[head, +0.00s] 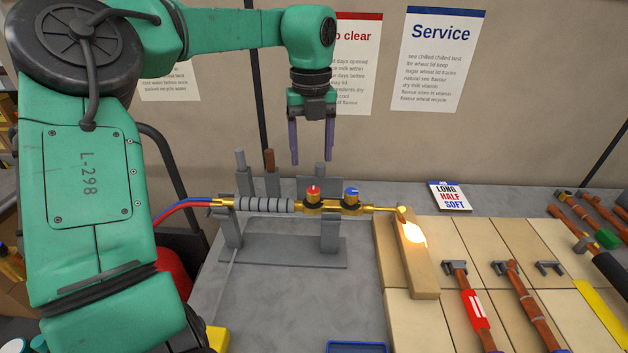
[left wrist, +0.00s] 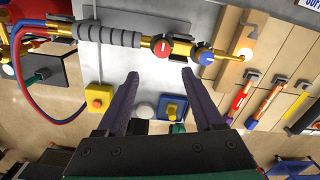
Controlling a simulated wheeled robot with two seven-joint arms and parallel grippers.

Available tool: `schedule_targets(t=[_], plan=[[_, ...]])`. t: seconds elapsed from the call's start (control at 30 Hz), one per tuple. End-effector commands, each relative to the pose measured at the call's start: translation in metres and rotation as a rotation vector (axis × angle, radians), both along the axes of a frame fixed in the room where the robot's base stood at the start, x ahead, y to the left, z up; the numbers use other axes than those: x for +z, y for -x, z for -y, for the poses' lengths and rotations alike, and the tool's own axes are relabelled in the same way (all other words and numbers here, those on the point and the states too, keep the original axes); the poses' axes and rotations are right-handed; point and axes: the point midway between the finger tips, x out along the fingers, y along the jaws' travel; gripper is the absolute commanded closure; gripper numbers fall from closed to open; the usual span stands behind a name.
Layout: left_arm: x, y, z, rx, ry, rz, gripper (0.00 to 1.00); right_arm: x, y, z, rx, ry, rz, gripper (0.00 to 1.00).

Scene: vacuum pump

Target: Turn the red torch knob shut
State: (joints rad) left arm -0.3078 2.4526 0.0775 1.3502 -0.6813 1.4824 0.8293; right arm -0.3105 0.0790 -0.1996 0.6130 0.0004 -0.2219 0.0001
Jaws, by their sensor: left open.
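The brass torch (head: 333,207) lies level on a grey stand, with a ribbed grey grip and red and blue hoses at its left end. Its red knob (head: 313,193) sits on top of the body, left of the blue knob (head: 351,193). A bright flame (head: 412,235) glows at the tip at right. In the left wrist view the red knob (left wrist: 162,48) and blue knob (left wrist: 203,57) lie beyond the fingertips. My left gripper (head: 312,160) is open and empty, pointing down above the torch, apart from the red knob. My right gripper is not in view.
The torch stand (head: 285,252) has upright posts near the torch. A wooden block (head: 420,272) lies under the flame, on pale tiles. Copper pipes (head: 525,300) lie at right, and a small lettered card (head: 450,197) lies behind.

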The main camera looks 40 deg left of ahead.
Motion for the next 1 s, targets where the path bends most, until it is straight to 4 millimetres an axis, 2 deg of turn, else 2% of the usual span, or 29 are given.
schedule_targets(t=[0.17, 0.3, 0.43, 0.67, 0.77, 0.83, 0.87, 1.0], plan=[[-0.046, 0.000, 0.000, -0.001, 0.003, -0.006, 0.31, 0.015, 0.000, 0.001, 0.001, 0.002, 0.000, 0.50], [-0.074, 0.000, 0.000, 0.000, 0.001, -0.005, 0.31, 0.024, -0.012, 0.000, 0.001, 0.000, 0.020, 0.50], [-0.087, -0.001, 0.000, -0.001, -0.001, -0.001, 0.31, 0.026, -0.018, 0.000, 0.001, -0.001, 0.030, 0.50], [-0.090, -0.001, 0.000, 0.000, -0.001, 0.001, 0.31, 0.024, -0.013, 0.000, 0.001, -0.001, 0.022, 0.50], [-0.090, -0.001, 0.000, 0.000, -0.001, 0.001, 0.66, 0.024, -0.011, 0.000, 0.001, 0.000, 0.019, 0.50], [-0.090, -0.001, 0.000, 0.000, -0.001, 0.001, 0.92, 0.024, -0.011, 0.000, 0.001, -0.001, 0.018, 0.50], [-0.089, -0.001, 0.000, 0.000, -0.001, 0.001, 1.00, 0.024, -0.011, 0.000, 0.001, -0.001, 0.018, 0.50], [-0.089, -0.001, -0.001, -0.001, -0.001, 0.001, 1.00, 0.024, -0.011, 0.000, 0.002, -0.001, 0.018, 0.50]])
